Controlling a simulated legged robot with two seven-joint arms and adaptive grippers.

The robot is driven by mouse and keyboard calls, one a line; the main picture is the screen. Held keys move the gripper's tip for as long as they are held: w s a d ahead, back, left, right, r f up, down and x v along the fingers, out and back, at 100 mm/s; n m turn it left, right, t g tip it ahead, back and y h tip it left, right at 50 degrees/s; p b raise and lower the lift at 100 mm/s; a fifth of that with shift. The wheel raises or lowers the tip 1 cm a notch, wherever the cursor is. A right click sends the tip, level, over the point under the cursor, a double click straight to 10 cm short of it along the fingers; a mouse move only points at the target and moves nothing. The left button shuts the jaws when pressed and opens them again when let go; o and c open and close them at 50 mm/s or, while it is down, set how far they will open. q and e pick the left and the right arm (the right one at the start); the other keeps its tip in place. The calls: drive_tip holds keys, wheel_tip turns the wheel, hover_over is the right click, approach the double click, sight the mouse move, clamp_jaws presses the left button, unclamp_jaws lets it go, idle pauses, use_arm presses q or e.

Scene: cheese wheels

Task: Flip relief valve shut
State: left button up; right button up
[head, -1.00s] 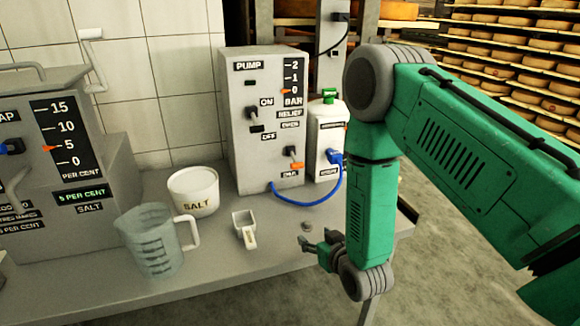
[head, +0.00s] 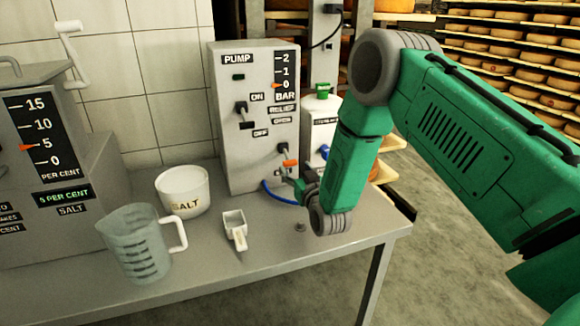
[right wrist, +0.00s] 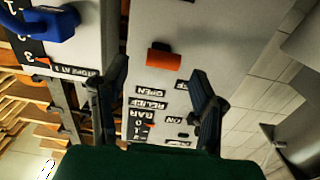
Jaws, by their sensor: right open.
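The relief valve shows an orange lever tip (head: 290,163) low on the right of the grey pump box (head: 225,120), under the RELIEF and OPEN labels. The label below it is hidden behind my right gripper. My right gripper (head: 286,178) is open and empty, close to the lever and just below it. In the right wrist view the box appears upside down. There the orange lever (right wrist: 164,58) lies ahead of and between the two spread fingers (right wrist: 160,92), apart from both. My left gripper is not in view.
A blue hose (head: 272,193) runs behind my gripper; a blue fitting (right wrist: 50,24) shows in the wrist view. A white bottle (head: 318,115) stands right of the box. A salt tub (head: 182,192), scoop (head: 234,226) and measuring jug (head: 135,245) stand on the table (head: 300,255).

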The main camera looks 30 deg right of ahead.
sight(292, 165)
drive_tip(key=x, duration=0.4)
drive_tip(key=shift+a+b, duration=0.1)
drive_tip(key=shift+b, duration=0.2)
drive_tip(key=shift+w+a+r, duration=0.1)
drive_tip(key=shift+w, duration=0.25)
drive_tip(key=shift+d, duration=0.2)
drive_tip(key=c, duration=1.2)
drive_tip(key=f+t+b, duration=0.1)
drive_tip(key=b, duration=0.2)
drive_tip(key=shift+w+f+t, duration=0.15)
drive_tip(key=shift+f+t, duration=0.05)
drive_tip(key=shift+t, duration=0.2)
drive_tip(key=shift+r, duration=0.1)
